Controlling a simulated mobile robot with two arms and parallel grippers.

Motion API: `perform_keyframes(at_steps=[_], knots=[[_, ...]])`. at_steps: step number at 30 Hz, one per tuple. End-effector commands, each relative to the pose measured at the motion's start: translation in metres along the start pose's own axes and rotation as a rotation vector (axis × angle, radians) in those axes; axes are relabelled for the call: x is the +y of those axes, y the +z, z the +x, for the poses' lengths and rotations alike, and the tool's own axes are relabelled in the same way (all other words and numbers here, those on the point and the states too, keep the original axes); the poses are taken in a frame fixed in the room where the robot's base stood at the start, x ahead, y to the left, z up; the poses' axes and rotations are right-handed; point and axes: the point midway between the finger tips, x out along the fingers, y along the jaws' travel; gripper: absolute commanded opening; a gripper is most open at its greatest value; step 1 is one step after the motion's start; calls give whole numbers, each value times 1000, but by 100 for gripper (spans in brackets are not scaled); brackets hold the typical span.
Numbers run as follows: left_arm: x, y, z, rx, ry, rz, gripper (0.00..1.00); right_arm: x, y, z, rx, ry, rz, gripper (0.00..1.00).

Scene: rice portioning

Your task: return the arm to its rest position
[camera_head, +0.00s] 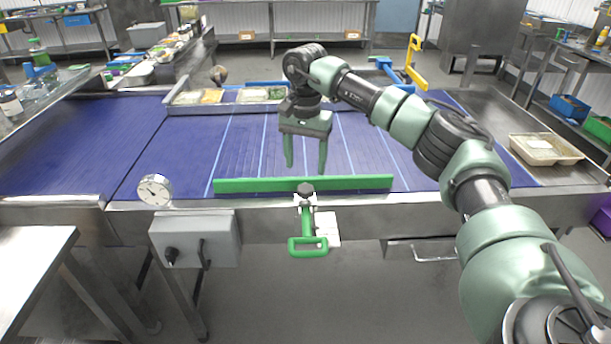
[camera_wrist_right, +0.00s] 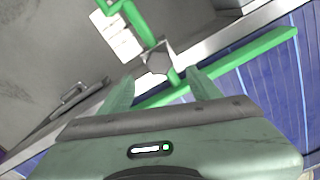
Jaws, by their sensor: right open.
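My right gripper (camera_head: 306,168) is open and empty, with its two green fingers pointing down over the blue conveyor belt (camera_head: 190,150). It hangs behind the green guide bar (camera_head: 350,183) at the belt's near edge. In the right wrist view its fingers (camera_wrist_right: 158,88) are spread apart with nothing between them touching either one. My right arm reaches in from the lower right and bends over the belt. My left gripper is not in view.
A pale container (camera_head: 545,148) stands on the right. A green handle (camera_head: 308,246), a gauge (camera_head: 155,190) and a grey control box (camera_head: 195,239) are at the front edge. The left belt is clear.

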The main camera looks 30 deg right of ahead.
Motion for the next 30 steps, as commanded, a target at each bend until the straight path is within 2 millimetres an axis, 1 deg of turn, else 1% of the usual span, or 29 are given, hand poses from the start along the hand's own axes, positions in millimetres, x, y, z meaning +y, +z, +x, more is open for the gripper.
perform_keyframes(at_steps=[3, 6, 19, 22, 23, 26, 27, 29, 30], knots=[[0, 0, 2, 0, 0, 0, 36, 0, 0, -8, 0, -1, 0, 63], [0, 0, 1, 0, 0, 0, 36, 0, 0, -11, 0, 0, -1, 63], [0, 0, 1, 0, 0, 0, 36, 0, 0, -10, 0, 0, 0, 63], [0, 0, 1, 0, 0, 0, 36, -7, 6, -5, -9, -18, -5, 63], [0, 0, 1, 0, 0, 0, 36, -12, 10, -2, -17, -31, -8, 63], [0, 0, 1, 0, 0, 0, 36, -42, 37, 18, -70, -115, -14, 63], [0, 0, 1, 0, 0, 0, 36, -59, 54, 27, -106, -164, -14, 63], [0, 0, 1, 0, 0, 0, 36, -86, 86, 41, -179, -250, -3, 63], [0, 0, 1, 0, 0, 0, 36, -105, 111, 48, -239, -312, 10, 63]])
